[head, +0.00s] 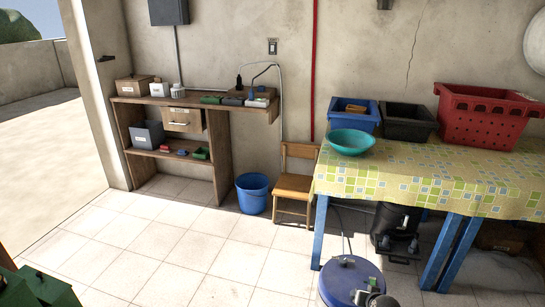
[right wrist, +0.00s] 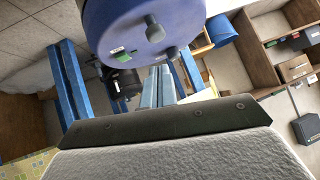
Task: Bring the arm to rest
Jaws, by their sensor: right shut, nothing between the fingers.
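My right gripper shows in the right wrist view as two pale bars (right wrist: 159,86) side by side, shut with nothing between them. A dark plate and a pale grey block fill the lower part of that view. The blue round-topped drum (right wrist: 150,15) stands beyond the gripper; it is also at the bottom of the head view (head: 343,282). I cannot tell the gap between them. Neither of my grippers can be made out in the head view.
A table with a checked cloth (head: 400,190) bears a teal bowl (head: 351,142), a blue crate (head: 353,117), a black crate (head: 408,122) and a red crate (head: 488,117). A chair (head: 294,187), blue bucket (head: 253,194) and wooden workbench (head: 220,150) stand behind. Tiled floor (head: 170,240) is clear.

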